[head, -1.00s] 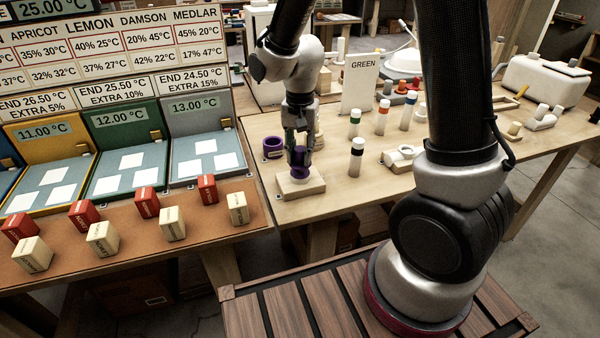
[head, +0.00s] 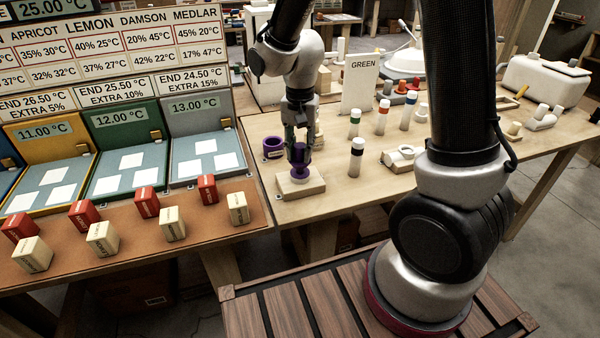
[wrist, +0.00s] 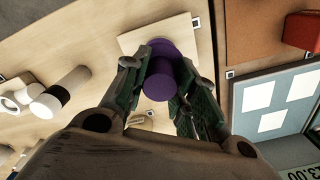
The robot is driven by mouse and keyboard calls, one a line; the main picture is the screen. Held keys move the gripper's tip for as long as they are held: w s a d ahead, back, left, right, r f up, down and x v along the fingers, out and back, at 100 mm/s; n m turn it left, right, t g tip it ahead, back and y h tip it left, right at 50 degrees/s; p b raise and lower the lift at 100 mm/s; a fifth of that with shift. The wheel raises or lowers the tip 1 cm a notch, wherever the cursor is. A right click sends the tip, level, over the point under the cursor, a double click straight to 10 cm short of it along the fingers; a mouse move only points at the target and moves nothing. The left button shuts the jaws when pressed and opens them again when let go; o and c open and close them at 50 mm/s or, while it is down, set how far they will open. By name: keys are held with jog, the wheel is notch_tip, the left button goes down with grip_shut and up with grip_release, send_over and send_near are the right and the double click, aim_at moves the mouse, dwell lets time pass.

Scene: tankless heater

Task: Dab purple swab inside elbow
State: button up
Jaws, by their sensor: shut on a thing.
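I cannot tell whether the swab touches that top. In the wrist view the swab (wrist: 160,72) sits between the fingertips (wrist: 160,82), with the wooden block (wrist: 140,40) beyond it. A white elbow-like fitting (head: 399,156) lies on the table to the right of the gripper. It also shows at the left edge of the wrist view (wrist: 22,94).
A purple ring holder (head: 273,147) stands just left of the gripper. A white bottle with a dark band (head: 356,157) stands between gripper and fitting. Several banded bottles (head: 382,118) and a "GREEN" sign (head: 360,85) are behind. Red and cream blocks (head: 172,223) line the board at left.

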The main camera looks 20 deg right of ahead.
jog(key=shift+r, duration=0.5)
dwell(0.3)
jog(key=shift+r, duration=3.1)
